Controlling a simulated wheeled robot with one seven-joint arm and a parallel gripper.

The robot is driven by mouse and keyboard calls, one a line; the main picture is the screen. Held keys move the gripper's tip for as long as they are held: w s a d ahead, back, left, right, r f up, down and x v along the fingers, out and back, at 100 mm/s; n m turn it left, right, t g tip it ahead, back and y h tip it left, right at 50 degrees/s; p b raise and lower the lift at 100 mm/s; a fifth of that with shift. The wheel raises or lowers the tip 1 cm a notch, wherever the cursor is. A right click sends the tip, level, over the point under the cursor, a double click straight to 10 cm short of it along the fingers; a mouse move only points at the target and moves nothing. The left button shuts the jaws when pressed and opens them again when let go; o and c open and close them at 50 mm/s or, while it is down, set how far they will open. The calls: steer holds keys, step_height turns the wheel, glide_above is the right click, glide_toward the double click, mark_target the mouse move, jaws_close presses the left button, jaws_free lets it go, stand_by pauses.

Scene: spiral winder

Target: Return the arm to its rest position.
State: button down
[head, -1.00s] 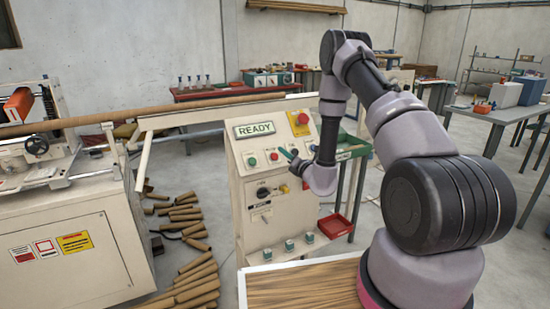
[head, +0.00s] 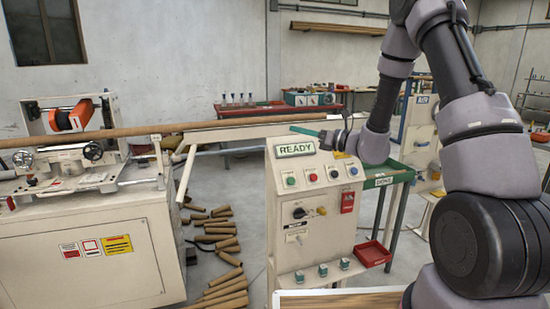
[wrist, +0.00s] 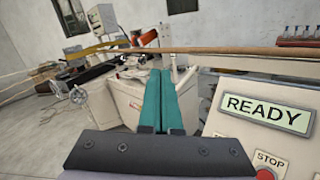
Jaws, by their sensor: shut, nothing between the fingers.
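My gripper (head: 296,130) is level with the top of the control panel (head: 285,215) in the head view, in front of the long tube and pointing left. Its teal fingers also show in the wrist view (wrist: 159,75), pressed together with nothing between them. My arm bends up and over at the right of the head view. The panel's display (head: 296,149) reads READY, and it also shows large in the wrist view (wrist: 267,112).
The winding machine (head: 90,235) stands at the left, with a long brown tube (head: 200,124) running from it behind the panel. Several cut tubes (head: 220,240) lie on the floor between. A red tray (head: 372,253) and a green-topped stand (head: 385,178) are right of the panel.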

steer(key=s+r+n+g+h, duration=0.3)
steer(key=s+r+n+g, duration=0.15)
steer(key=s+n, duration=0.4)
steer(key=s+r+n+g+h, duration=0.2)
steer(key=s+r+n+g, duration=0.3)
steer(key=s, duration=0.7)
steer(key=s+d+r+n+t+h, duration=0.2)
steer(key=s+d+n+t+h, duration=0.1)
steer(key=d, duration=0.5)
steer(key=s+d+r+n+t+h, duration=0.2)
steer(key=s+d+n+t+h, duration=0.2)
steer(key=s+d+n+h, duration=0.2)
steer(key=shift+s+d+r+h, duration=0.3)
steer(key=shift+d+h, duration=0.1)
steer(key=shift+d, duration=0.6)
